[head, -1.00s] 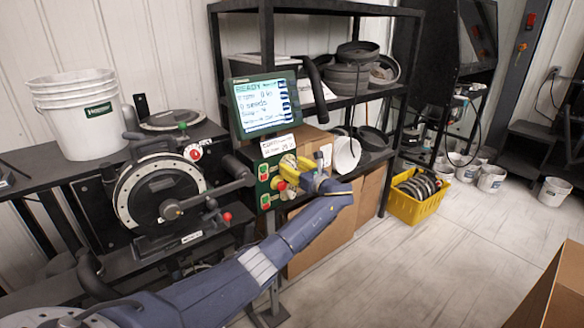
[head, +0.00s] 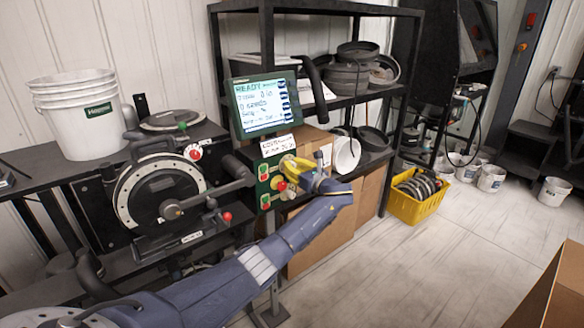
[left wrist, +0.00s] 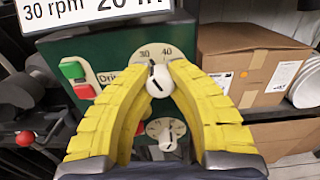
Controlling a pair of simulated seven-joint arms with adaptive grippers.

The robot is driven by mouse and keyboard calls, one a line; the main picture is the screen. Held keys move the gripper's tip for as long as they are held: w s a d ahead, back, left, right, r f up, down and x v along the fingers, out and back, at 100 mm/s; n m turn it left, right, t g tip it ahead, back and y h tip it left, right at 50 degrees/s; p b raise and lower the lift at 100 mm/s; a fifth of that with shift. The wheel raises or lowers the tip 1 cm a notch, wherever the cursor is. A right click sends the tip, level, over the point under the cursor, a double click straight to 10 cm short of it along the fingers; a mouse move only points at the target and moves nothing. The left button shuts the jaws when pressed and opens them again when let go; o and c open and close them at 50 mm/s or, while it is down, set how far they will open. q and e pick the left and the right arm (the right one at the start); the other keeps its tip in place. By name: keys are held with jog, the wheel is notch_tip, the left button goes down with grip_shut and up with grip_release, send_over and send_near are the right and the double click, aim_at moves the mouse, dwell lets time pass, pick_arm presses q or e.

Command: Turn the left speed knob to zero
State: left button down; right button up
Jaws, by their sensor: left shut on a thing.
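The speed knob between my fingers (left wrist: 158,82) is white with a dark pointer line, on a pale dial marked 30 and 40 on the green control panel (left wrist: 115,45). My left gripper (left wrist: 158,80) has its yellow fingers closed on this knob. In the head view the left gripper (head: 285,178) reaches the panel's front, and the fingers hide most of the knob. A second white knob (left wrist: 167,142) sits on a lower dial, below and between the fingers. My right gripper is not in view.
Green and red buttons (left wrist: 73,69) sit left of the dial. The lit screen (head: 265,104) stands above the panel. The black seed meter disc (head: 160,195) is at left. A cardboard box (left wrist: 248,66) and shelf rack (head: 340,100) are at right. A yellow crate (head: 418,205) stands on open floor.

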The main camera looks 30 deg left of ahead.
pick_arm(q)
jog(key=shift+f+n, duration=0.15)
jog(key=shift+n, duration=0.15)
jog(key=n, duration=0.3)
jog(key=shift+f+n, duration=0.1)
jog(key=shift+n, duration=0.2)
jog(key=n, duration=1.1)
jog(key=shift+d+n, duration=0.1)
jog(key=shift+n, duration=0.3)
jog(key=shift+r+n, duration=0.2)
jog(key=shift+n, duration=1.8)
jog(key=shift+w, duration=0.1)
jog(key=shift+r, duration=0.1)
jog(key=c, duration=1.1)
grip_release()
jog(key=v, duration=1.2)
